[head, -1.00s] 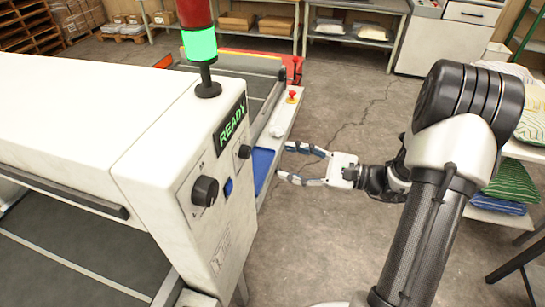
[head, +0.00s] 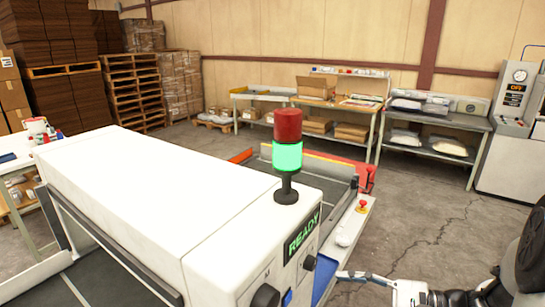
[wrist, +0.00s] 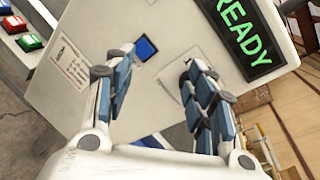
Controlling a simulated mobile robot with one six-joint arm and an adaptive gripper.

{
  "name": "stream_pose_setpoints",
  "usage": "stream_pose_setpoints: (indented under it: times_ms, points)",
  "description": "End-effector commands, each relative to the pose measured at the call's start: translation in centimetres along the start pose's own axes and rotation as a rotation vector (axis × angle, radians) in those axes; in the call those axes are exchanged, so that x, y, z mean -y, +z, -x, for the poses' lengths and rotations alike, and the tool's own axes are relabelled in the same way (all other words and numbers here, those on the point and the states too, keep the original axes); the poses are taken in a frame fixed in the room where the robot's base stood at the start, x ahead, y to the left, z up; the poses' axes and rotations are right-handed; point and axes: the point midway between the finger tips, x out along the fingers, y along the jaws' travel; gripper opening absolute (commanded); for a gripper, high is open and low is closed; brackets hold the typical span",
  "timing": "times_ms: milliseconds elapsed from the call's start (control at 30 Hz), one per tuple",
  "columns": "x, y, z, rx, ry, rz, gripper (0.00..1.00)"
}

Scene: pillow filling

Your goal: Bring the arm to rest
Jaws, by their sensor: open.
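My gripper (head: 345,277) is cut off by the bottom edge there, just right of the white machine's end panel. In the wrist view my gripper (wrist: 158,62) is open, with two blue-padded fingers apart and nothing between them. Past the fingers is the machine's white panel with a blue button (wrist: 145,48) and a green READY display (wrist: 245,35). The fingers appear clear of the panel.
The white machine (head: 140,195) fills the lower left, with a red and green signal light (head: 288,155) on top. Grey shelving (head: 440,120) stands behind. The floor (head: 425,225) at right is clear.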

Motion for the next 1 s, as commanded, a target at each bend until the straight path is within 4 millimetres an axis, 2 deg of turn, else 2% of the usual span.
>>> stream_pose_setpoints:
  times_ms: [33, 100, 200, 367, 500, 633, 800, 1000]
  points:
    - [-1.1, 2.3, -1.4, -0.017, 0.111, 0.061, 0.5]
    - [-3.3, 4.8, -2.6, -0.049, 0.263, 0.138, 0.5]
    - [-6.3, 7.5, -3.4, -0.108, 0.464, 0.264, 0.5]
    - [-10.7, 10.6, -2.7, -0.223, 0.748, 0.501, 0.5]
    - [-13.0, 12.0, -0.8, -0.346, 0.948, 0.746, 0.5]
    - [-13.6, 12.9, 1.3, -0.469, 1.084, 0.992, 0.5]
    - [-12.9, 13.8, 3.4, -0.61, 1.175, 1.268, 0.5]
    - [-12.0, 14.3, 4.4, -0.69, 1.202, 1.419, 0.5]
